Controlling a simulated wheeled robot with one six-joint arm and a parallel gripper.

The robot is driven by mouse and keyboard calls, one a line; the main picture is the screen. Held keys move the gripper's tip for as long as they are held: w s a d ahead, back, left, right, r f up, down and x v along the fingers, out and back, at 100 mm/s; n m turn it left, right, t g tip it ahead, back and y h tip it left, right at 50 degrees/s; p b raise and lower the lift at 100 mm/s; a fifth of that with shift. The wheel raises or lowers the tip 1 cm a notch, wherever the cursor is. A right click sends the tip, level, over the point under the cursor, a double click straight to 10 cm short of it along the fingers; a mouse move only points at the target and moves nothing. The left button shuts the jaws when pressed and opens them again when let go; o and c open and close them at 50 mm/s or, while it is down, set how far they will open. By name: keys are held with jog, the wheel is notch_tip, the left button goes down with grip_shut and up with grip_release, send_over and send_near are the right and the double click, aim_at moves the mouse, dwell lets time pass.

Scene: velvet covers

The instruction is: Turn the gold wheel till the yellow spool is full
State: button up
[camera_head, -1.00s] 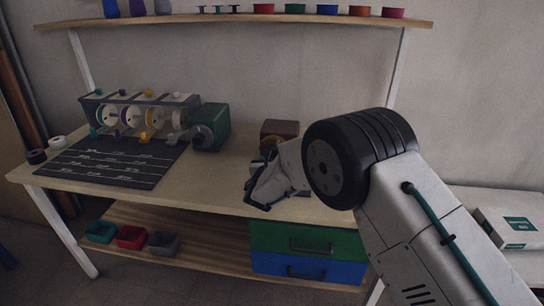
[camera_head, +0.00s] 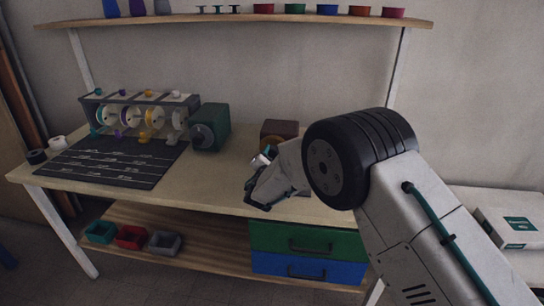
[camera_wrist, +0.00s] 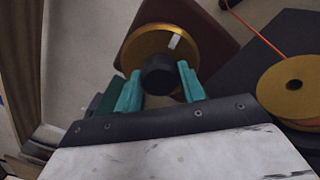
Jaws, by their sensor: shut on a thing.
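In the wrist view the gold wheel (camera_wrist: 143,48) has a white mark near its rim and sits against a dark red-brown box. A black round knob (camera_wrist: 160,76) stands out from the wheel. The teal fingers of my gripper (camera_wrist: 158,88) are on either side of this knob, closed on it. In the head view my gripper (camera_head: 263,175) is at the brown box (camera_head: 279,131), and my arm hides most of the wheel. A rack holds several pale spools; one has yellow parts (camera_head: 148,118). How full it is cannot be told.
A green machine (camera_head: 210,127) stands between rack and box. A dark mat (camera_head: 110,160) lies at left. The bench front is clear.

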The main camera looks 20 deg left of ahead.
jog(key=m, duration=0.7)
jog(key=shift+f, duration=0.1)
jog(key=m, duration=0.3)
jog(key=shift+m, duration=2.2)
jog(key=o, duration=1)
jog(key=shift+c, duration=0.2)
jog(key=shift+v, duration=3.9)
jog(key=shift+d, duration=0.1)
